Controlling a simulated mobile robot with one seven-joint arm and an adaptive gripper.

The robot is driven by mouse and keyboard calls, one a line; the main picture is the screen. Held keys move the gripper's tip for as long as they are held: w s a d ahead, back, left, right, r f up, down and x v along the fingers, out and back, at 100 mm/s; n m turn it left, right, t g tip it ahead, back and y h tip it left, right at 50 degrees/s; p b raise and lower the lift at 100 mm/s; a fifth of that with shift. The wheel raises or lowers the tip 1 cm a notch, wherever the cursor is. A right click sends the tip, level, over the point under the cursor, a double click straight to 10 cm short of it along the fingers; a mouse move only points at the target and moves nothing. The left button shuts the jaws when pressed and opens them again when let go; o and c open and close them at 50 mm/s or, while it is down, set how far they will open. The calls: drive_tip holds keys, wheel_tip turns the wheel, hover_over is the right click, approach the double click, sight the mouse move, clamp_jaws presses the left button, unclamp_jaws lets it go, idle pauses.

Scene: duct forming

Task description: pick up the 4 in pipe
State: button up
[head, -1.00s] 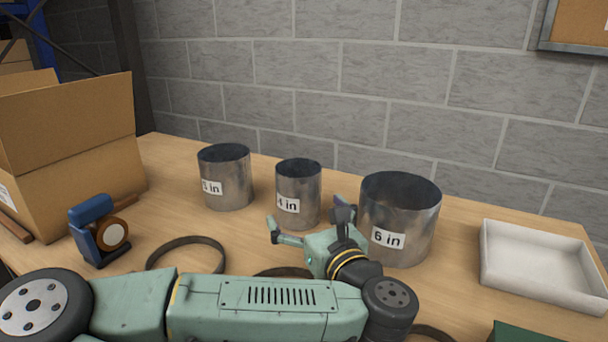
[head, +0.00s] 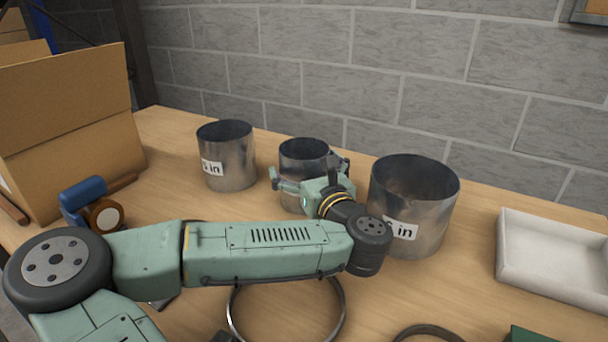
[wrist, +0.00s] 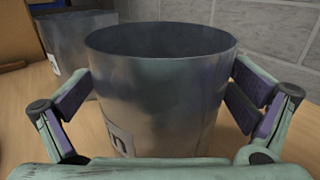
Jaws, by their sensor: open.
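The 4 in pipe (head: 303,157) is a short grey metal cylinder, open at the top, standing upright in the middle of the table. Its lower front is hidden behind my gripper in the head view. My gripper (head: 310,177) is open, with one finger on each side of the pipe. In the wrist view the pipe (wrist: 160,95) fills the space between the fingers of my gripper (wrist: 160,100), with part of its label at the lower left. The pads look close to its walls; I cannot tell if they touch.
A 5 in pipe (head: 227,157) stands to the left and a 6 in pipe (head: 413,190) close to the right. A cardboard box (head: 70,120), a tape dispenser (head: 85,203), a metal ring (head: 233,318) and a white tray (head: 550,262) are also on the table.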

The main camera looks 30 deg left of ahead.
drive_tip(key=shift+a, duration=0.1)
drive_tip(key=c, duration=1.2)
